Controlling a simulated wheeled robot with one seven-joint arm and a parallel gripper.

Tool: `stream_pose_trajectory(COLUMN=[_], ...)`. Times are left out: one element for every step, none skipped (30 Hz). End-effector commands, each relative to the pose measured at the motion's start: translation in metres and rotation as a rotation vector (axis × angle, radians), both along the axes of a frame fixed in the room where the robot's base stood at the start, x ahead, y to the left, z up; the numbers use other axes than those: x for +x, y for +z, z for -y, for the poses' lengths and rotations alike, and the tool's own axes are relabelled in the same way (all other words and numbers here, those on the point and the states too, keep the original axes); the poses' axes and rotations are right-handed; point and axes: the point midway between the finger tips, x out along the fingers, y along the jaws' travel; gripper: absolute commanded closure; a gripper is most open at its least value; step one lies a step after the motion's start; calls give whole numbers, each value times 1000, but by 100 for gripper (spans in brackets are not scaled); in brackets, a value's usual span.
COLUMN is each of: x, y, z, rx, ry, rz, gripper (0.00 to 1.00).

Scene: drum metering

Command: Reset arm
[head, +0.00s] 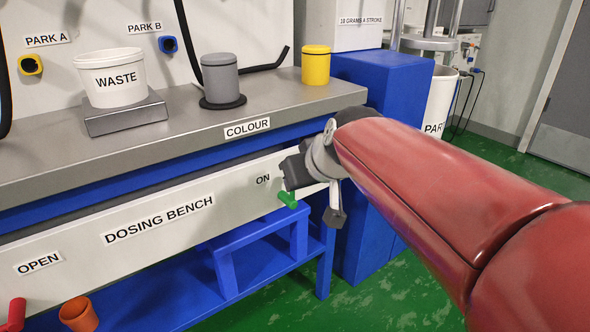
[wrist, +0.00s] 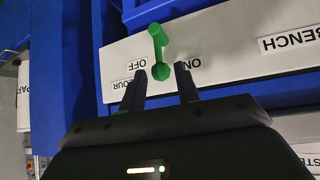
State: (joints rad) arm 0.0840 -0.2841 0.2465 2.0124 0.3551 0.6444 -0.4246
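A green lever (head: 288,199) sticks out of the white front panel of the dosing bench, just below the ON label (head: 263,180). My gripper (head: 290,172) is close to it at the right end of the panel. In the wrist view my gripper (wrist: 159,78) is open, with its two dark fingers spread. In the head view the gripper hides the panel right of ON.
A white WASTE tub (head: 114,80) stands on a scale (head: 125,113). A grey canister (head: 220,77) and yellow cup (head: 316,65) stand on the bench top (head: 190,115). A blue cabinet (head: 385,85) is behind my arm. Red (head: 14,313) and orange (head: 78,314) parts show lower left.

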Motion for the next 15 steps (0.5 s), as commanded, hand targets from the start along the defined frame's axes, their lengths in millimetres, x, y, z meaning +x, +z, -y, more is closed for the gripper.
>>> stream_pose_trajectory(x=[-1,-1,-2,-2,-2,-2,-1,-1,-2,-3,-6,-14,-22,-32,-48], y=[1,2,2,2,2,1,1,1,2,2,4,6,8,10,11], z=[0,1,1,1,1,1,1,1,1,2,4,9,14,21,33], rx=[0,0,0,0,0,0,0,0,0,-2,-4,-8,-12,-19,-26], ry=[0,0,0,0,0,0,0,0,-1,-4,-9,-23,-37,-55,-88], rz=[1,1,0,0,0,0,0,0,-1,-2,-6,-17,-29,-44,-69], gripper=[68,68,68,68,68,68,68,68,68,68,68,68,68,68,68])
